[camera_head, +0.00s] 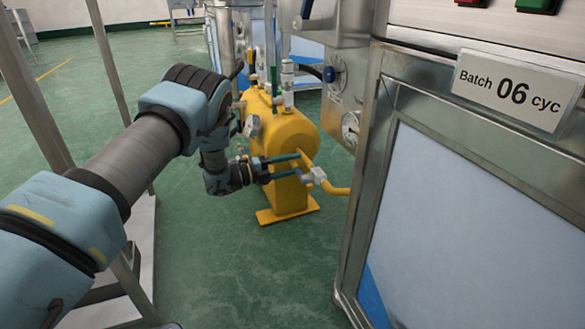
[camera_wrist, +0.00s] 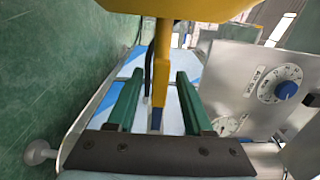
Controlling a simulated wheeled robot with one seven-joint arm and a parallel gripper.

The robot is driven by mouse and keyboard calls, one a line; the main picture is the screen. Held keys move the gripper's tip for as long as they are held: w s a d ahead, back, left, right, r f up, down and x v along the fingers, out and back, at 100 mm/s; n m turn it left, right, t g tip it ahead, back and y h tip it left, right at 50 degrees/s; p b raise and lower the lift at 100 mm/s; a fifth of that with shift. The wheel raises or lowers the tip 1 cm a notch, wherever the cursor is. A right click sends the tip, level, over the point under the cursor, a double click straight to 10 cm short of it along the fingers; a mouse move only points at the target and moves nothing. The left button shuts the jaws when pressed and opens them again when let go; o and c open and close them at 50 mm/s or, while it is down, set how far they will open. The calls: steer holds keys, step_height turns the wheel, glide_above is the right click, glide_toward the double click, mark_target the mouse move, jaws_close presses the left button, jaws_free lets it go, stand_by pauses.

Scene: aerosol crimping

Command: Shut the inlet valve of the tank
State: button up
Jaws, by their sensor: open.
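The yellow tank (camera_head: 293,132) stands on a yellow foot in the middle of the head view. Its underside (camera_wrist: 190,8) fills the top of the wrist view. In the wrist view the yellow pipe (camera_wrist: 160,62) runs down between the spread fingers (camera_wrist: 160,76). The valve handle is partly hidden, and I cannot tell whether a finger touches it.
A steel machine cabinet (camera_head: 365,190) with a batch sign (camera_head: 515,88) stands close on the right. A panel with dials (camera_head: 350,128) is just right of the tank; a blue-knobbed dial (camera_wrist: 286,90) shows in the wrist view. Green floor (camera_head: 240,270) is clear in front.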

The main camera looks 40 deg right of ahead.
steer(key=shift+d, duration=0.1)
jaws_close()
stand_by(0.4)
stand_by(1.0)
